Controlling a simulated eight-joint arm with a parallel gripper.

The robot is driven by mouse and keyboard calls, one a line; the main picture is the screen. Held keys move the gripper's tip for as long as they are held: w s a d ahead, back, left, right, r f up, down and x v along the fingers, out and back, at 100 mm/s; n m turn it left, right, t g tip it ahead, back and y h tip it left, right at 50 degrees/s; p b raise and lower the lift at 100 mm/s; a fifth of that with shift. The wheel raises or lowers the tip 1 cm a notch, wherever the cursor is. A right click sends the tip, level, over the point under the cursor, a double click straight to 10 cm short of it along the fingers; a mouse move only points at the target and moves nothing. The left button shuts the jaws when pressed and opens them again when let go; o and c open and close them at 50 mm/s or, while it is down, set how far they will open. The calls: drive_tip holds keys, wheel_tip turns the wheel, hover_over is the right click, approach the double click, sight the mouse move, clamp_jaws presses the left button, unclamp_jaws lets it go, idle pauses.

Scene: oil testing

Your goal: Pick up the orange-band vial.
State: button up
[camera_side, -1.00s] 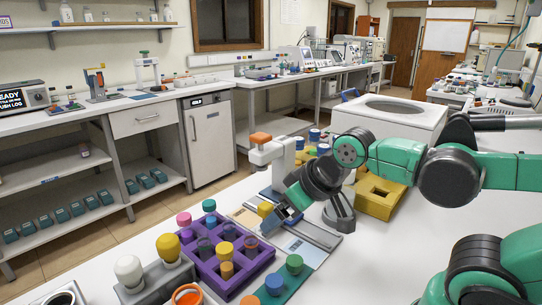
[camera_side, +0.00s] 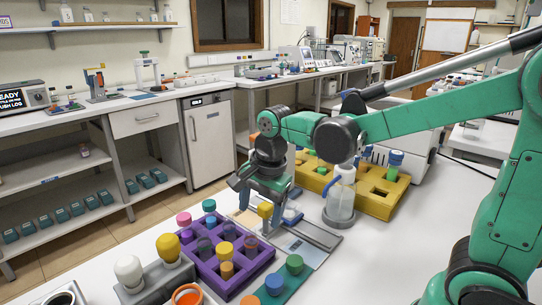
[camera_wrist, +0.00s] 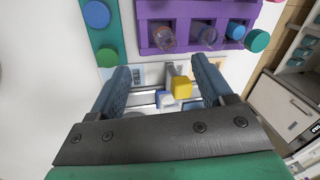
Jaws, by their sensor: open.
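My gripper (camera_side: 258,192) points down beside the purple rack (camera_side: 238,288), towards the back of the table. In the wrist view my gripper (camera_wrist: 160,68) is open, with a gap between its two blue fingers. A yellow block-like piece (camera_wrist: 181,88) shows between the fingers, below the tips; it also shows under my gripper in the side view (camera_side: 265,210). The purple rack (camera_wrist: 195,10) is ahead of the fingertips and holds clear vials. One clear vial (camera_wrist: 164,39) has a reddish tint. An orange-topped piece (camera_side: 226,270) stands in the rack. I cannot tell which vial has the orange band.
A green strip with blue and green caps (camera_side: 294,264) lies right of the rack. A clear bottle (camera_side: 341,198) stands right of my gripper, before a yellow rack (camera_side: 381,207). A grey holder (camera_side: 160,281) with white and yellow knobs is at front left.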

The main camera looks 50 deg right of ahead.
sight(251, 231)
drive_tip(key=w+f+m, duration=0.1)
drive_tip(key=m, duration=0.1)
drive_tip(key=f+m+g, duration=0.1)
drive_tip(key=m, duration=0.2)
drive_tip(key=w+f+m+g, duration=0.1)
drive_tip(key=m, duration=0.1)
drive_tip(key=shift+w+a+f, duration=0.1)
drive_tip(key=shift+w+f, duration=0.05)
drive_tip(key=shift+w, duration=0.15)
drive_tip(key=shift+m, duration=0.3)
drive_tip(key=shift+f, duration=2.85)
drive_tip(key=shift+c, duration=0.2)
clamp_jaws()
